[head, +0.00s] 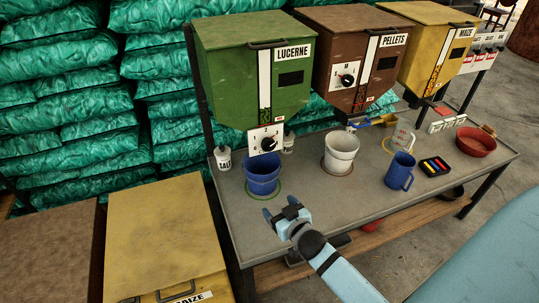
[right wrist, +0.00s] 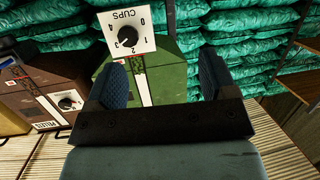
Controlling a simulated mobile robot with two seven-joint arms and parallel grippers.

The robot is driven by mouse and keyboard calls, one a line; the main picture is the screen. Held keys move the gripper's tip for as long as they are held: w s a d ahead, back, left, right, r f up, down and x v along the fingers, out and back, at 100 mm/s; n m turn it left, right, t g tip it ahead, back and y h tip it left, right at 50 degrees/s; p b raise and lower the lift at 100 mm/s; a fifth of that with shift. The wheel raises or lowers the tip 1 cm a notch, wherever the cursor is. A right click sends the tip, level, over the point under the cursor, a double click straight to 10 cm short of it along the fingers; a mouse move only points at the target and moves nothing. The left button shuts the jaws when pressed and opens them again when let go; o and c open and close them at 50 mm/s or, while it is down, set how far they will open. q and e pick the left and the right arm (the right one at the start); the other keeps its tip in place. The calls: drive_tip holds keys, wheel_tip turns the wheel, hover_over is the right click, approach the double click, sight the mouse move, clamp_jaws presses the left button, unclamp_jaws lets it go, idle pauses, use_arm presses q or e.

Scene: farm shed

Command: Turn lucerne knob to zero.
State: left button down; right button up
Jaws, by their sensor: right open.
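The green lucerne hopper (head: 235,70) stands at the back left of the bench. Its white dial plate (head: 252,147) carries a black lucerne knob (head: 267,143) with numbers around it. I cannot tell for certain which number its pointer marks. My right gripper (head: 280,208) is open and empty, above the bench in front of the dial and lower. In the right wrist view the plate and knob (right wrist: 127,36) appear upside down, beyond the fingertips and nearer the left finger; the gripper (right wrist: 163,72) touches neither. My left gripper is not in view.
A blue bucket (head: 262,181) stands under the lucerne dial, close to my right gripper. A salt bottle (head: 223,160) is left of it. A white bucket (head: 340,158) and a blue jug (head: 399,174) stand to the right. The brown pellets hopper (head: 330,50) has its own knob.

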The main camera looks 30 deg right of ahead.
sight(269, 146)
drive_tip(key=w+d+r+h, duration=0.1)
drive_tip(key=w+d, duration=0.2)
drive_tip(key=w, duration=0.4)
drive_tip(key=w+d+r+m+t+h+b, duration=0.1)
drive_tip(key=w+d, duration=0.3)
drive_tip(key=w, duration=0.3)
drive_tip(key=w+d+r+m+t+h, duration=0.1)
drive_tip(key=w+d, duration=0.3)
drive_tip(key=w, duration=0.3)
drive_tip(key=shift+w+b, duration=0.25)
drive_tip(key=shift+b, duration=0.15)
use_arm(q)
wheel_tip(269, 146, down, 3)
drive_tip(key=shift+f, duration=0.2)
use_arm(e)
drive_tip(key=shift+r, duration=0.1)
drive_tip(key=c, duration=0.8)
use_arm(q)
drive_tip(key=shift+w+d+r, duration=0.1)
drive_tip(key=shift+r, duration=0.05)
